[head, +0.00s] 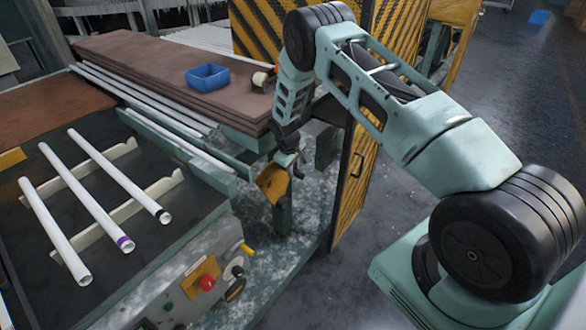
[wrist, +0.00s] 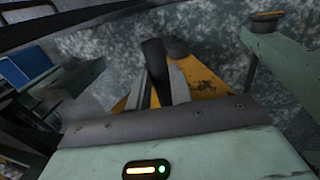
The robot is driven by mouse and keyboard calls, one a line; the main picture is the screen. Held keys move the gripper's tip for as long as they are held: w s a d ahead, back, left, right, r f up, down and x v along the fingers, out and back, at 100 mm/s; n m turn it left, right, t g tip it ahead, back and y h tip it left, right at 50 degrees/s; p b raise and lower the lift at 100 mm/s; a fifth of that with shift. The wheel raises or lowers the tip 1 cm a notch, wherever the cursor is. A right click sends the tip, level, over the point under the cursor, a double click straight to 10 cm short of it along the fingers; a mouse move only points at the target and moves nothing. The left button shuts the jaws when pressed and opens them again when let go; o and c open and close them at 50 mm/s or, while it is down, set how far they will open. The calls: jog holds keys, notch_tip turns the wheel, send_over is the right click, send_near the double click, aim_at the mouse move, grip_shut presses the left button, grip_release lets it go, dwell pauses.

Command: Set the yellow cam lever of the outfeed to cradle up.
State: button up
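The yellow cam lever, a worn yellow plate (head: 272,183), shows at the outfeed end of the bench in the head view. It also shows behind the fingers in the wrist view (wrist: 203,84). A black round grip (wrist: 154,58) stands up in front of the yellow plate and appears to belong to it. My gripper (head: 290,160) is at the lever. In the wrist view the two grey fingers (wrist: 162,84) lie on either side of the black grip and seem closed on it. The fingertips are partly hidden by the grip. The lever's exact setting cannot be told.
White tubes (head: 85,205) lie on pale cradle rails (head: 140,198) at the left. A control panel with a red button (head: 207,283) and a small yellow handle (head: 246,249) is in front. A blue bin (head: 208,77) sits on brown boards. A yellow-black striped door (head: 357,170) stands close right of my gripper.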

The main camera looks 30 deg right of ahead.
grip_shut()
jog(key=s+a+f+b, duration=0.2)
jog(key=s+a+b, duration=0.1)
jog(key=a, duration=0.5)
jog(key=shift+a, duration=0.3)
jog(key=shift+s, duration=0.1)
jog(key=o, duration=0.7)
grip_release()
jog(key=shift+c, duration=0.2)
jog(key=s+a+r+b, duration=0.1)
jog(key=a+r+b, duration=0.2)
jog(key=r, duration=1.4)
